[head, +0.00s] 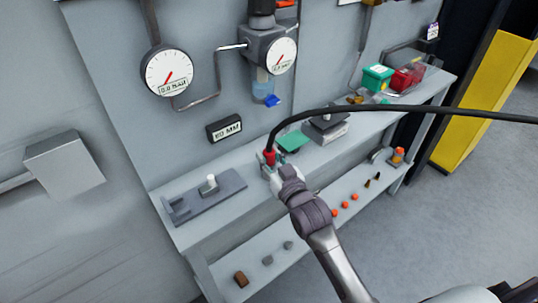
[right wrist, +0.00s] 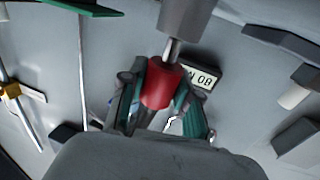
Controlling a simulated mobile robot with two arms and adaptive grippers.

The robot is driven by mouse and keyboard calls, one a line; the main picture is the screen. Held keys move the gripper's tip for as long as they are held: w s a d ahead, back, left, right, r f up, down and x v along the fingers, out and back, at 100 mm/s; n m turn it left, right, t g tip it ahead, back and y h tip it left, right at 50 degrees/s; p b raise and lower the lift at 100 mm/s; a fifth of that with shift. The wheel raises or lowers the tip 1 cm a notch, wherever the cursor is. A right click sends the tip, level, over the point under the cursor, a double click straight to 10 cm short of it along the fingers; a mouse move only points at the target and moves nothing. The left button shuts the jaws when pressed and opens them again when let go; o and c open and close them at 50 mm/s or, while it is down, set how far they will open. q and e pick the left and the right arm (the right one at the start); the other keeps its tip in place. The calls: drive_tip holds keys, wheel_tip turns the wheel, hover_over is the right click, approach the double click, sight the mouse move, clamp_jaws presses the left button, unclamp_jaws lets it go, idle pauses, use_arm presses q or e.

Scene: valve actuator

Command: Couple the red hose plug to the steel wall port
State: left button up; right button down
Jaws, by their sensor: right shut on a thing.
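The red hose plug (head: 269,156) is between the fingers of my right gripper (head: 273,168), just above the bench and in front of the wall. A black hose (head: 400,110) arcs from the plug to the right edge of the head view. In the right wrist view, my right gripper (right wrist: 160,95) is shut on the red plug (right wrist: 160,84). A thin metal stem and a grey cylinder (right wrist: 186,18) line up with the plug's upper end there. I cannot clearly pick out the steel wall port. My left gripper is not in view.
A grey bench (head: 185,235) runs along the wall. A flat fixture (head: 205,196) with a pale post lies left of the gripper. Two gauges (head: 167,73) and a label (head: 225,127) are on the wall above. Green and red boxes (head: 377,78) stand at the far right end.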

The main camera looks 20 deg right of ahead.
drive_tip(key=shift+f+b, duration=0.6)
drive_tip(key=shift+f, duration=0.6)
drive_tip(key=c, duration=0.7)
unclamp_jaws()
drive_tip(key=shift+c, duration=0.2)
drive_tip(key=s+d, duration=0.1)
drive_tip(key=s, duration=1.1)
drive_tip(key=shift+d, duration=0.35)
